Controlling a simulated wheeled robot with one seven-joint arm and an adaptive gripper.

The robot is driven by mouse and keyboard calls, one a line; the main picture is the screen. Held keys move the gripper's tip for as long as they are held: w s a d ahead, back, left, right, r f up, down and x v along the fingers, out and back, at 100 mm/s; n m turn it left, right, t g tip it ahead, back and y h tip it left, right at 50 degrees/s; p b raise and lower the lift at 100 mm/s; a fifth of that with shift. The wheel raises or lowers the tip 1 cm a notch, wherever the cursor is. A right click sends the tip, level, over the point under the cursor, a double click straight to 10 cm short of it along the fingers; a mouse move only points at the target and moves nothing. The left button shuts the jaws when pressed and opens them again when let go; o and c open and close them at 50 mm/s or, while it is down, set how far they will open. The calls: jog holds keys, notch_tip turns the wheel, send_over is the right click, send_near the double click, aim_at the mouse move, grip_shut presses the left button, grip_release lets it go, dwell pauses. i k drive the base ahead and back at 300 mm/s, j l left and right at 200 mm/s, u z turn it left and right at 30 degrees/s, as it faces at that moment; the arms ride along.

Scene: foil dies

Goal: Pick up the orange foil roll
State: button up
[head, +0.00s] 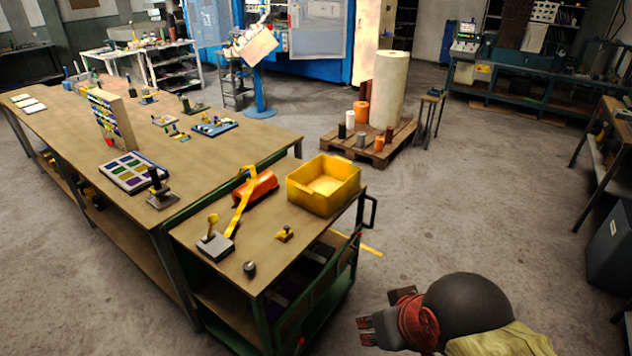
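An orange roll (361,112) stands upright on the wooden pallet (349,147) in the back middle of the head view. Small white, grey, black and brown rolls stand near it, and a tall cream roll (389,90) rises behind. An orange, rounded body (256,186) also lies on the green cart, with a yellow strip running over it; I cannot tell if it is a roll. My gripper (365,330) is at the bottom right, over the floor, apart from the cart and pallet. Its finger opening is too unclear to judge, and I see nothing held.
The green cart (200,262) with a yellow bin (324,185), a stamp-like tool and small parts stands left of my gripper. A long workbench (60,125) runs behind it. A small stool (431,112) is beside the pallet. The floor (480,200) to the right is open.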

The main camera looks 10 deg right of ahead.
aim_at(267, 180)
jog(key=i+j+z, duration=0.1)
jog(key=z, duration=0.3)
jog(key=i+j+z, duration=0.1)
jog(key=j+z, duration=0.55)
jog(key=z, duration=0.15)
jog(key=j+z, duration=0.4)
jog(key=j, duration=1.25)
jog(key=k+j, duration=0.15)
jog(key=j, duration=2.3)
